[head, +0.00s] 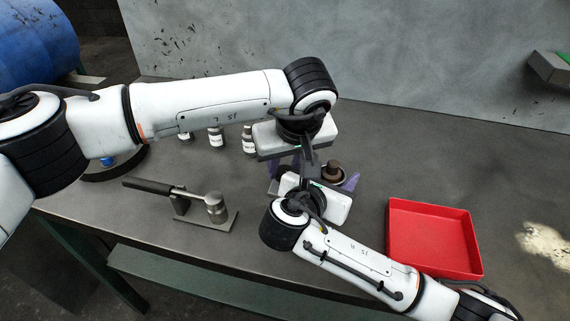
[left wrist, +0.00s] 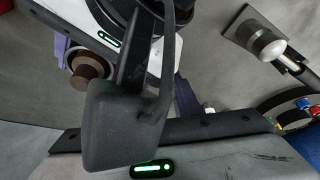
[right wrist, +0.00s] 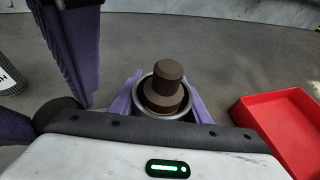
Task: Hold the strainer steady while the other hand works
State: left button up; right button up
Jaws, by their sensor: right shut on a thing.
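The strainer, a round metal-rimmed cup with a brown stepped plug in it, stands on the table behind my right gripper in the head view. The brown plug (head: 333,167) shows above the rim there. In the right wrist view the purple fingers of my right gripper (right wrist: 163,105) close around the metal rim (right wrist: 143,104) from both sides. The left wrist view shows the plug (left wrist: 92,67) from above. My left gripper (head: 286,172) points down just left of the cup, with purple fingers partly hidden. Whether they hold anything is unclear.
A red tray (head: 434,236) lies at the right of the table. A metal tool with a dark handle (head: 150,186) rests on a plate at the left. Several small bottles (head: 216,138) stand at the back. A blue drum (head: 38,40) stands behind the table. The two arms are close together.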

pick_arm(q)
jog(key=shift+c, duration=0.7)
jog(key=n+y, duration=0.1)
jog(key=n, duration=0.2)
jog(key=shift+d, duration=0.1)
jog(key=o, duration=1.1)
jog(key=shift+g, duration=0.3)
jog(key=shift+r, duration=0.1)
jog(key=v, duration=1.2)
jog(key=shift+c, duration=0.5)
